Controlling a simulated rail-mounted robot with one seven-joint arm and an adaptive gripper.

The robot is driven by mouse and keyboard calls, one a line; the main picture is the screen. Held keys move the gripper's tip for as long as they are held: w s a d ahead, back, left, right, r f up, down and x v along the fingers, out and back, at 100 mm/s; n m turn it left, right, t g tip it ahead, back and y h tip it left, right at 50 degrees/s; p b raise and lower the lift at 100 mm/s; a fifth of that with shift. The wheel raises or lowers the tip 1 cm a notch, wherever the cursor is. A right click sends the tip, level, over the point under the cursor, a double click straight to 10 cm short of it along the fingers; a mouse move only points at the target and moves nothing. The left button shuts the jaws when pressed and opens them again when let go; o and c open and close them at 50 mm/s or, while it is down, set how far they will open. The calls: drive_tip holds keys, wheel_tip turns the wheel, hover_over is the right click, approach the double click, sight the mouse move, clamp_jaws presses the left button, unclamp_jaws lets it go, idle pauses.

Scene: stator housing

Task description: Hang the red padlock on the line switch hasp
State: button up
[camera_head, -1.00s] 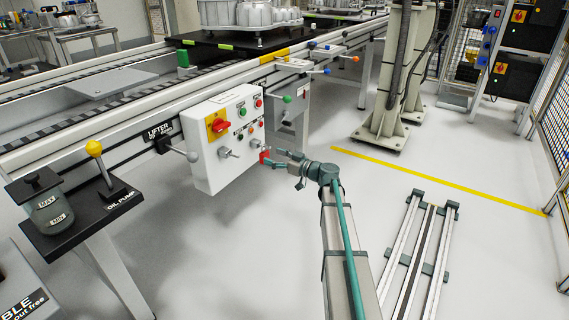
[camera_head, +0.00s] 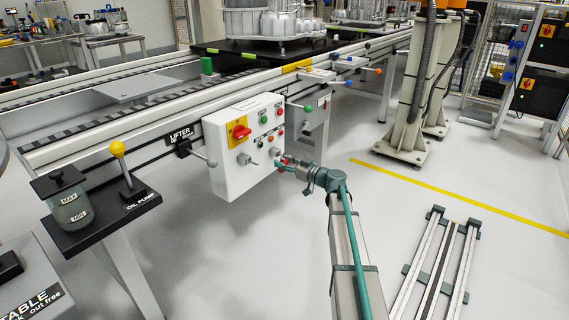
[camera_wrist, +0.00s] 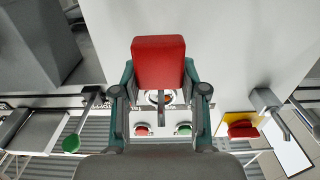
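My gripper (camera_wrist: 160,108) is shut on the red padlock (camera_wrist: 158,62), with its two fingers at the padlock's sides. The padlock also shows small and partly covered in the head view (camera_head: 284,160), at the control box's lower right front. The box (camera_head: 228,185) is white. Its red-and-yellow line switch (camera_head: 239,132) is at upper left, with a grey metal hasp (camera_head: 244,159) below. In the wrist view, this hasp (camera_wrist: 266,100) is to the right of the padlock, apart from it. A second metal fitting (camera_head: 275,152) sits close to my gripper; contact cannot be told.
Push buttons (camera_head: 279,113) sit on the box's upper right. A lifter lever (camera_head: 205,158) projects at the box's left, and a green-knobbed lever (camera_head: 307,109) at its right. The conveyor rail (camera_head: 150,110) runs behind. The floor (camera_head: 290,260) before the box is clear.

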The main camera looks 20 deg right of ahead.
drive_tip(key=c, duration=0.4)
drive_tip(key=shift+s+r, duration=0.1)
drive_tip(key=shift+r, duration=0.05)
drive_tip(key=shift+s+d+r+b, duration=0.1)
drive_tip(key=shift+d+r+b, duration=0.05)
drive_tip(key=shift+r+b, duration=0.25)
drive_tip(key=shift+s, duration=0.1)
drive_tip(key=shift+b+v, duration=1.05)
drive_tip(key=shift+v, duration=0.5)
